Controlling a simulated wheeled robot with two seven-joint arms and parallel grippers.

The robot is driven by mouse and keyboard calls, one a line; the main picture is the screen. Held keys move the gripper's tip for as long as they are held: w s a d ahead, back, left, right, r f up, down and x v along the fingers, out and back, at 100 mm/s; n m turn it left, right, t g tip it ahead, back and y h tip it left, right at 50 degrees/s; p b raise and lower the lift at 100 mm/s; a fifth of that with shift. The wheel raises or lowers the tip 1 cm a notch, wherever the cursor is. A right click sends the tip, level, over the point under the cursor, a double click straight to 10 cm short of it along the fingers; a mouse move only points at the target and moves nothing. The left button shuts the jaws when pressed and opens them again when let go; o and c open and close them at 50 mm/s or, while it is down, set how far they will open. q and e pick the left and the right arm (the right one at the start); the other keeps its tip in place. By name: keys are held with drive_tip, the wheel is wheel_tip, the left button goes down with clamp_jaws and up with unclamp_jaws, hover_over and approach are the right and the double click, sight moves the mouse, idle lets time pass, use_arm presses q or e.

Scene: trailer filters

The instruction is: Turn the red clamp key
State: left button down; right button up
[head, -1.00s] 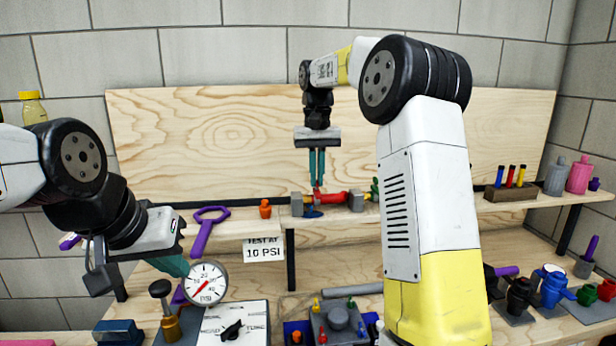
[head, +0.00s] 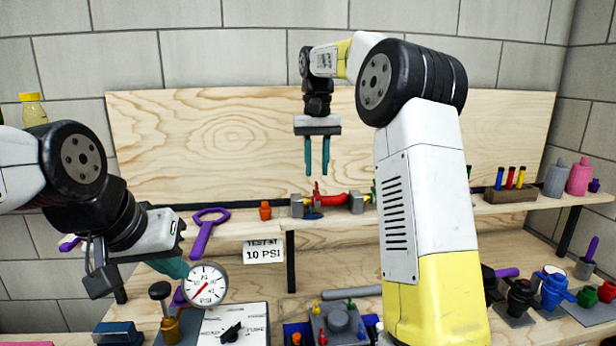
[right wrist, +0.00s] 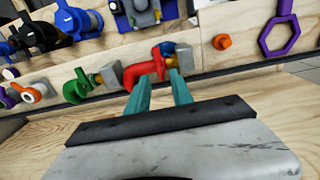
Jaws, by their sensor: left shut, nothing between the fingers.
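The small red clamp key (head: 317,188) stands up beside a blue part (head: 313,214) on the shelf, near the left end of a red pipe piece (head: 334,199). The pipe piece lies between two grey blocks. My right gripper (head: 317,171) points down above the key, open and empty, with its teal fingertips apart from it. The right wrist view shows its fingers (right wrist: 160,92) near the red pipe piece (right wrist: 145,72); there the key is too small to tell from the red parts. My left gripper (head: 180,270) is shut, beside the pressure gauge, its tips partly hidden.
The pressure gauge (head: 205,285) stands at the lower left. A purple ring wrench (head: 204,232) and an orange knob (head: 265,210) are left of the pipe piece. A wooden back panel (head: 220,140) rises behind the shelf (head: 400,214). A pen block (head: 510,194) stands to the right.

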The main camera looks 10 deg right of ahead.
wheel_tip(320, 180, up, 4)
drive_tip(key=shift+r, duration=0.2)
